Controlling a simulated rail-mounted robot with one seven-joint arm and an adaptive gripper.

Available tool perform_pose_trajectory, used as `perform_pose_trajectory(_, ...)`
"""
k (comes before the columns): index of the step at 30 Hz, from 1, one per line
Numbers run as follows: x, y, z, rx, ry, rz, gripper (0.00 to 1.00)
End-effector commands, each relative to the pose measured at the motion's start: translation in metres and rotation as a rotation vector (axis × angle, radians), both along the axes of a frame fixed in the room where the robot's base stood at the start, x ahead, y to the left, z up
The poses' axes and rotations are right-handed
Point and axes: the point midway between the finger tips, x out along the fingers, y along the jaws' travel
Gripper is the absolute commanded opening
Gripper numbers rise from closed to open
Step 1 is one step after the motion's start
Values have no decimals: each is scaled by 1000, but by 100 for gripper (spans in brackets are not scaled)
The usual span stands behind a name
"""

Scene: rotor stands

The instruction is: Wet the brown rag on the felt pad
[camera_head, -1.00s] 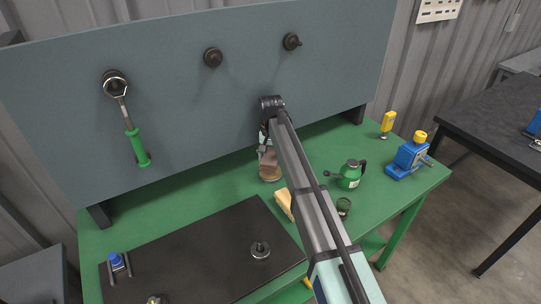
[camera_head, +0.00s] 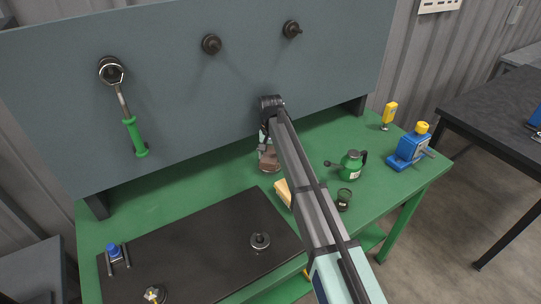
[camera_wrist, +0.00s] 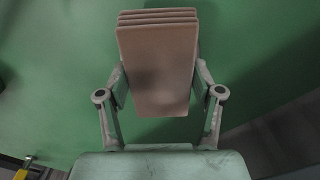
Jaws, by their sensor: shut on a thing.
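My gripper (camera_wrist: 160,95) is shut on the folded brown rag (camera_wrist: 158,65), its fingers on both sides of it. In the head view the brown rag (camera_head: 268,157) hangs below my wrist near the foot of the grey panel. A round brown pad (camera_head: 271,169), which looks like the felt pad, lies on the green table right under the rag. I cannot tell whether the two touch. The wrist view does not show the pad; the rag covers the middle of that view.
A green can with a spout (camera_head: 350,166), a dark jar (camera_head: 343,199) and a tan block (camera_head: 283,192) are on the green table (camera_head: 200,192) to the right. A blue vise-like device (camera_head: 409,149) stands farther right. A black mat (camera_head: 200,248) lies in front.

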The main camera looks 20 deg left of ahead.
Motion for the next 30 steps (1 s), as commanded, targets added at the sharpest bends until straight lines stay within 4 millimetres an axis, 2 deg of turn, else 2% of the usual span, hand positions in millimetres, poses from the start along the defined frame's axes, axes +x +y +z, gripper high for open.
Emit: perform_pose_trajectory(30, 0, 0, -8, 0, 0, 0, 38)
